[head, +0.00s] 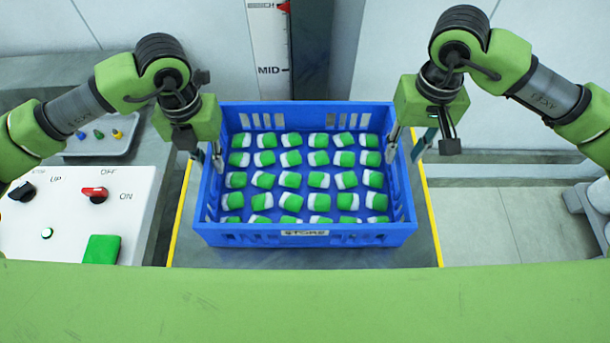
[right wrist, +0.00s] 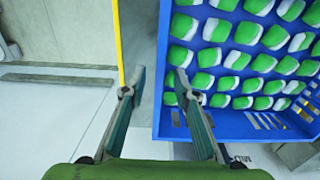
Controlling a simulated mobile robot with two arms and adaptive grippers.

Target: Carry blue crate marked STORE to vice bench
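The blue crate marked STORE (head: 305,240) sits level on a grey surface with yellow edges in the middle of the head view, holding rows of green-and-white pieces. It also shows in the right wrist view (right wrist: 225,127). My left gripper (head: 206,160) is open at the crate's left wall, one finger inside and one outside. My right gripper (head: 407,146) is open at the right wall, its fingers on either side of the rim; the right wrist view shows these fingers (right wrist: 155,88) apart with a gap beside the wall. I cannot make out a vice.
A vertical scale marked MID (head: 270,50) stands behind the crate. Floor (head: 500,220) is open at right.

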